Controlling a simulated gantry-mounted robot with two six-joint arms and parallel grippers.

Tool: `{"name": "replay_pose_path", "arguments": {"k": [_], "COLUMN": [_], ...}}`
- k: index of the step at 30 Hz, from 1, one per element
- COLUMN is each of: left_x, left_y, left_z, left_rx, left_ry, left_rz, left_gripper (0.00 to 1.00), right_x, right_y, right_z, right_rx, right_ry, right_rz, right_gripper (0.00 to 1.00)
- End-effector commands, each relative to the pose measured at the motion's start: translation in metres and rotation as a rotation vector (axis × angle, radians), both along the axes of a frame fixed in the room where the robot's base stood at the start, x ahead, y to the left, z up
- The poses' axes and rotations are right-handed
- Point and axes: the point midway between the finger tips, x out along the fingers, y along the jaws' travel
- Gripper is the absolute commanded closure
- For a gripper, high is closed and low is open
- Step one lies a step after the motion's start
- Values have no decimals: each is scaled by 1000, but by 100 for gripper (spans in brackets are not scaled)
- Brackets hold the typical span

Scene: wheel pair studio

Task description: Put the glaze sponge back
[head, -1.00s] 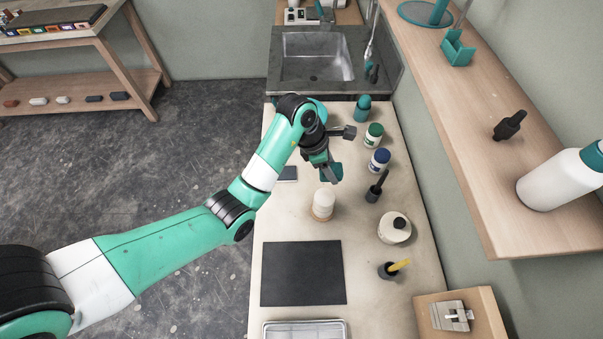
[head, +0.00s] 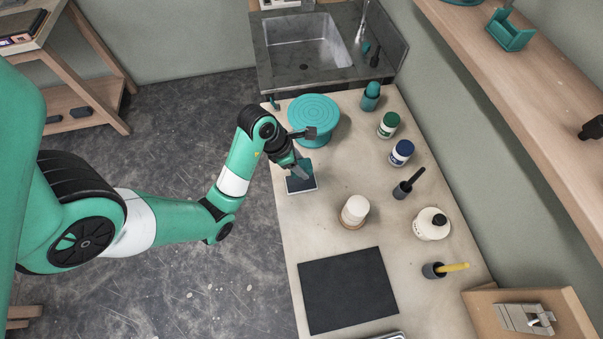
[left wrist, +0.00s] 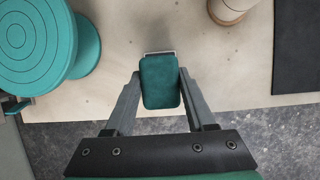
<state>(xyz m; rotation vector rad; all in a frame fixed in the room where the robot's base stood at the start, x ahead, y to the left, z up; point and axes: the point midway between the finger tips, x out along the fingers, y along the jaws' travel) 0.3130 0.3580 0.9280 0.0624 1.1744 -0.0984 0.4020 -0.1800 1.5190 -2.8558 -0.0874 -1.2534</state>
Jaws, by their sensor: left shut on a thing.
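The glaze sponge (head: 305,164) is a teal block between the fingers of my left gripper (head: 299,170). In the left wrist view, the sponge (left wrist: 160,82) sits between both fingers of the left gripper (left wrist: 160,88), which is shut on it. A small dark flat tray with a pale rim (head: 302,186) lies on the worktop below the sponge. In the left wrist view, only a thin edge of the tray (left wrist: 160,52) shows past the sponge. I cannot tell whether the sponge touches it. My right gripper is not in view.
A teal turntable (head: 314,117) stands just behind the gripper. A white cylinder on a wooden base (head: 354,211) stands to the right. Jars, a bottle and tool holders line the wall side. A black mat (head: 348,290) lies in front. The sink (head: 308,42) is at the back.

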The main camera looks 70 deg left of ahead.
Motion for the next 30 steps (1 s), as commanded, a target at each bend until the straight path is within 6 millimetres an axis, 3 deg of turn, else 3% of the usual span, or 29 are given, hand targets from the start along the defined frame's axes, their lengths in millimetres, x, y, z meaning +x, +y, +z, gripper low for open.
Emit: {"name": "replay_pose_path", "arguments": {"k": [1, 3, 9, 12, 15, 28, 29, 30], "left_x": [0, 0, 0, 0, 0, 1, 1, 1], "left_y": [0, 0, 0, -1, -1, 0, 0, 0], "left_z": [-17, -30, -38, -56, -69, -79, -77, -76], "left_rx": [-1, -1, 0, -2, -3, 0, 0, 0], "left_ry": [0, 0, 1, 3, 3, 0, 0, 0], "left_rz": [0, -1, -1, -1, -2, -2, -2, -2], "left_gripper": [100, 100, 100, 100, 100, 100, 40, 32], "right_x": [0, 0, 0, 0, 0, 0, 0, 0], "right_y": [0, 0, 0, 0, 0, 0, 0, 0], "right_z": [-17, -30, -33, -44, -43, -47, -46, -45], "right_rx": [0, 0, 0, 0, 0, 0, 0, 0], "right_ry": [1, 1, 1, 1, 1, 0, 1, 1], "right_rz": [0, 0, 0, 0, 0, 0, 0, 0], "right_gripper": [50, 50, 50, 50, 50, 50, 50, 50]}}
